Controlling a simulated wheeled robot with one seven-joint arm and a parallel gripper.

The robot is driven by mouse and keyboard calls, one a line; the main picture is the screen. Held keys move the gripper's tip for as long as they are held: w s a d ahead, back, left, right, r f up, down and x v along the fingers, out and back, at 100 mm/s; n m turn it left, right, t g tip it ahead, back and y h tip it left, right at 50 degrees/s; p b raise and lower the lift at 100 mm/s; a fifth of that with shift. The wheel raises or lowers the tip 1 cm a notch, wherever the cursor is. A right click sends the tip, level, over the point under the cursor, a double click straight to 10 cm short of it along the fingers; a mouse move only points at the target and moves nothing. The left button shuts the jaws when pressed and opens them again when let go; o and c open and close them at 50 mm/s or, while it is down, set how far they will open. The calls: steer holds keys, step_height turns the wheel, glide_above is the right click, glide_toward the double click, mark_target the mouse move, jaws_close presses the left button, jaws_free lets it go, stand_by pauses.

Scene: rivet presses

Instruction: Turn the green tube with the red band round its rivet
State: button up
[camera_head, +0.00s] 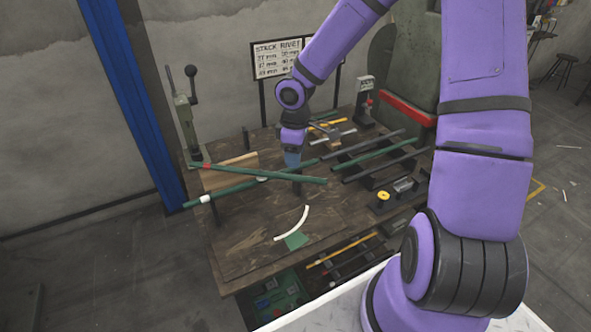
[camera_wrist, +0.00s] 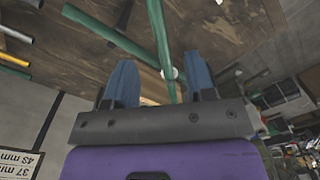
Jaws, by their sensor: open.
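In the head view the green tube with the red band (camera_head: 250,173) lies across the table, with its red band (camera_head: 207,166) near its left end. It crosses a second green tube (camera_head: 232,190) with a white band near its left end. A pale rivet (camera_head: 262,179) shows at the crossing, and a white round spot there also shows in the wrist view (camera_wrist: 170,73). My gripper (camera_head: 292,160) is over the tubes, right of the crossing. In the wrist view its blue fingers (camera_wrist: 160,60) are apart, with a green tube (camera_wrist: 158,35) passing between them. The red band is not visible there.
More dark and green tubes (camera_head: 375,153) lie on supports at the right of the wooden table (camera_head: 250,250). A lever press (camera_head: 184,115) stands at the back left. A white curved strip (camera_head: 293,224) lies near the front, where the table is mostly clear.

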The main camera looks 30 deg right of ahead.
mark_target(295, 176)
step_height(295, 176, down, 8)
steer(key=shift+r, duration=0.2)
steer(key=shift+c, duration=0.2)
jaws_close()
